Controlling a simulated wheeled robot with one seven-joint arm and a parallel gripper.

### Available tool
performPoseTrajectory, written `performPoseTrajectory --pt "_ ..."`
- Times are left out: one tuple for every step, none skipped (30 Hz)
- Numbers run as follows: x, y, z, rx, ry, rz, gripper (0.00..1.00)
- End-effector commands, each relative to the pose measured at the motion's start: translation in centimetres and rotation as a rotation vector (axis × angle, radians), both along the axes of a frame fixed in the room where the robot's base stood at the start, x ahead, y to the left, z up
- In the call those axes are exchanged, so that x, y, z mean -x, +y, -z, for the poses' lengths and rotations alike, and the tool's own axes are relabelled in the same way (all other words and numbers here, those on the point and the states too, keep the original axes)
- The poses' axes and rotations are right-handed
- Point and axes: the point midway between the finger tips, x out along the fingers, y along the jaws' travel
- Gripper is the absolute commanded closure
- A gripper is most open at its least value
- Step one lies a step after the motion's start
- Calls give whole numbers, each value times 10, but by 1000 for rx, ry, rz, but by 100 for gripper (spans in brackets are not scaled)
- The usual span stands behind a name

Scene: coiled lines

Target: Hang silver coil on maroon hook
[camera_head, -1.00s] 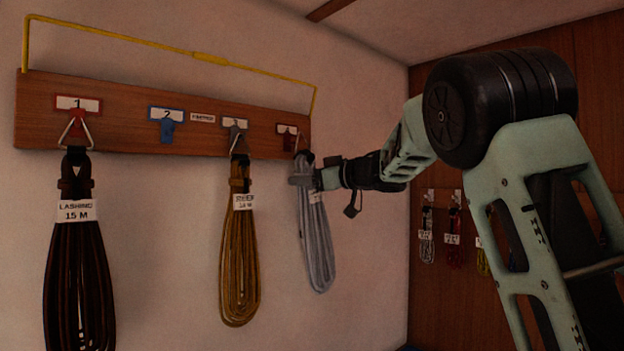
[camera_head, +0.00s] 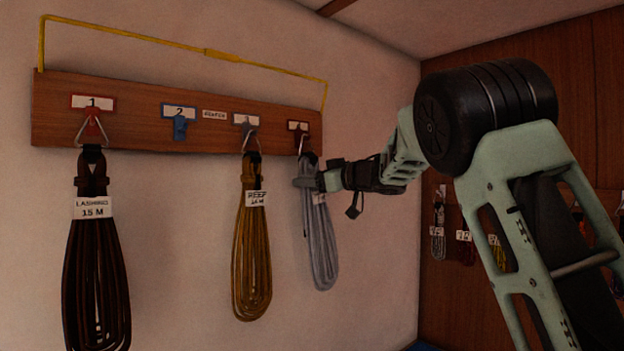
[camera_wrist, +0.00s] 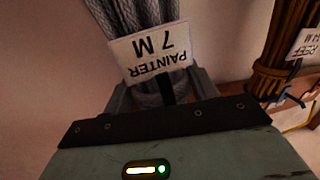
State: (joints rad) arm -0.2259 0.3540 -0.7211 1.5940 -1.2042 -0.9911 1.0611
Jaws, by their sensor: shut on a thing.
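The silver coil (camera_head: 320,245) hangs upright below my gripper (camera_head: 306,180), in front of the wall at the board's right end. My gripper is shut on its upper part. In the wrist view the grey strands and a white label reading "PAINTER 7 M" (camera_wrist: 148,55) show between the fingers (camera_wrist: 163,92). The maroon hook (camera_head: 299,132) is the rightmost on the board, just above the coil's top. A thin metal ring (camera_head: 301,146) shows at the hook. I cannot tell whether the ring is over the hook or only in front of it.
The wooden board (camera_head: 140,135) also bears a dark coil (camera_head: 95,260) on the red hook, an empty blue hook (camera_head: 180,128) and a yellow-brown coil (camera_head: 251,245) close left of the silver coil. Smaller coils hang on the right wall.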

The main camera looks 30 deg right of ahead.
Motion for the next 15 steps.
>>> performPoseTrajectory --pt "0 0 -2 0 -3 0 100" --pt "0 0 -2 0 -3 0 100" --pt "0 0 -2 0 -3 0 100" --pt "0 0 -2 0 -3 0 100" --pt "0 0 -2 0 -3 0 100" --pt "0 0 -2 0 -3 0 100" --pt "0 0 -2 0 -3 0 100" --pt "0 0 -2 0 -3 0 100" --pt "0 0 -2 0 -3 0 100" --pt "0 0 -2 0 -3 0 100" --pt "0 0 -2 0 -3 0 100" --pt "0 0 -2 0 -3 0 40" --pt "0 0 -2 0 -3 0 31" --pt "0 0 -2 0 -2 1 23" --pt "0 0 -1 -1 -2 1 17"
